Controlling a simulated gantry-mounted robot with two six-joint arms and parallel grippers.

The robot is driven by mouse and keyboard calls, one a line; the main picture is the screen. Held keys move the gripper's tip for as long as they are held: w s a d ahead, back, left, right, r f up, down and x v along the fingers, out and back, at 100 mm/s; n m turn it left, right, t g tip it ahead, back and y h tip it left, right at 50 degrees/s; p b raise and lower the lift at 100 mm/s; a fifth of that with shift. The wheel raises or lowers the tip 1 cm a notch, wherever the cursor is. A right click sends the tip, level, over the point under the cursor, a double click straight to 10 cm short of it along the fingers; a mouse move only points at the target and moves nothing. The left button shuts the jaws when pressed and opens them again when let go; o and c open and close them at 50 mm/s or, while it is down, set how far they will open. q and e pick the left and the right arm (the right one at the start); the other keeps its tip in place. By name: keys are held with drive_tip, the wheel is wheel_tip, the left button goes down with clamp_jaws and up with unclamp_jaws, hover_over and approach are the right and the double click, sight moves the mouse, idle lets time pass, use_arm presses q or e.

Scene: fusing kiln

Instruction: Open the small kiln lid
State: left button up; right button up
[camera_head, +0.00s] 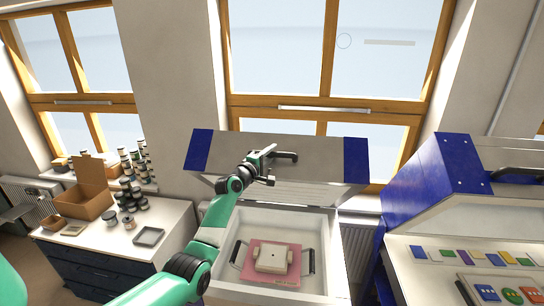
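The small kiln (329,250) stands in the middle with its pale grey lid (320,160) swung up and leaning back, blue at both ends. A black handle (287,156) sits on the lid. My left gripper (268,165) is just left of the handle, in front of the lid. Its fingers look spread apart, with nothing clearly held between them; whether they touch the handle I cannot tell. Inside the open kiln lies a pink board (262,277) with dark side handles and a cream block (272,259) on it. My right gripper is not in view.
At left, a white-topped cabinet (170,222) carries an open cardboard box (88,192), several jars and a grey tray (149,236). At right stands a larger blue kiln (440,180) with its lid raised and several coloured glass pieces below. Windows are behind.

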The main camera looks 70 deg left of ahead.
use_arm(q)
drive_tip(key=o, duration=0.3)
drive_tip(key=shift+o, duration=0.2)
drive_tip(key=shift+s+d, duration=0.35)
drive_tip(key=shift+s, duration=0.1)
drive_tip(key=v, duration=1)
drive_tip(key=shift+s, duration=0.25)
drive_tip(key=shift+d, duration=0.15)
